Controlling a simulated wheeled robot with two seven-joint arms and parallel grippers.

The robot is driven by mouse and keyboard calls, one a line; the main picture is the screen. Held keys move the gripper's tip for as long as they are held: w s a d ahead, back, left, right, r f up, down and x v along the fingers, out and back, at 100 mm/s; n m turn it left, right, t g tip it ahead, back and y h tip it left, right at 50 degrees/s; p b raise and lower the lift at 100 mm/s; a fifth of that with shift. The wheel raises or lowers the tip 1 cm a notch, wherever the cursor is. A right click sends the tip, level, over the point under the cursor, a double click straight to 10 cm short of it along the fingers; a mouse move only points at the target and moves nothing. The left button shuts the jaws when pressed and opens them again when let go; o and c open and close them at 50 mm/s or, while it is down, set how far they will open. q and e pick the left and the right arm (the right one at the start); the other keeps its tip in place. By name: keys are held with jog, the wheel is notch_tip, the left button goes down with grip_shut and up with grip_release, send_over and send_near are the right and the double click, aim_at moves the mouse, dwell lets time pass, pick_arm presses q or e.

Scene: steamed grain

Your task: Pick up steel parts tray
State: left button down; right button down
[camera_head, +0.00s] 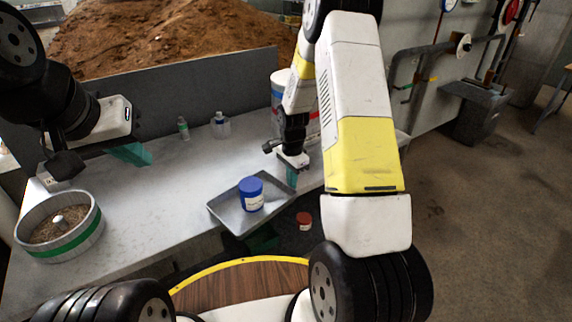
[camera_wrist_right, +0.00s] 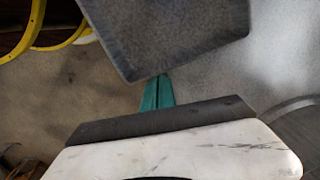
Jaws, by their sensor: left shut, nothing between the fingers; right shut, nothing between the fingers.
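The grey steel parts tray (camera_head: 228,219) lies at the front edge of the table, with a blue-lidded jar (camera_head: 251,195) in it. My right gripper (camera_head: 291,179) is shut and empty at the tray's right end. In the right wrist view, the tray (camera_wrist_right: 180,35) fills the upper middle. The closed green fingers (camera_wrist_right: 158,90) reach its near edge there; I cannot tell if they touch it. My left gripper (camera_head: 132,154) is shut and empty above the table's left part, well away from the tray.
A round grain container (camera_head: 66,242) with a green band stands at the table's left. Two small bottles (camera_head: 183,129) (camera_head: 220,125) stand farther back. A large white container (camera_head: 279,90) is partly behind my right arm. A red-lidded item (camera_head: 304,221) is below the tray's right side.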

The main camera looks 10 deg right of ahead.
aim_at(279, 197)
jog(key=shift+s+a, duration=0.35)
jog(key=shift+a, duration=0.5)
jog(key=shift+s+a, duration=0.35)
jog(key=shift+a, duration=0.5)
jog(key=shift+s+a, duration=0.35)
jog(key=shift+a, duration=0.5)
jog(key=shift+d, duration=0.15)
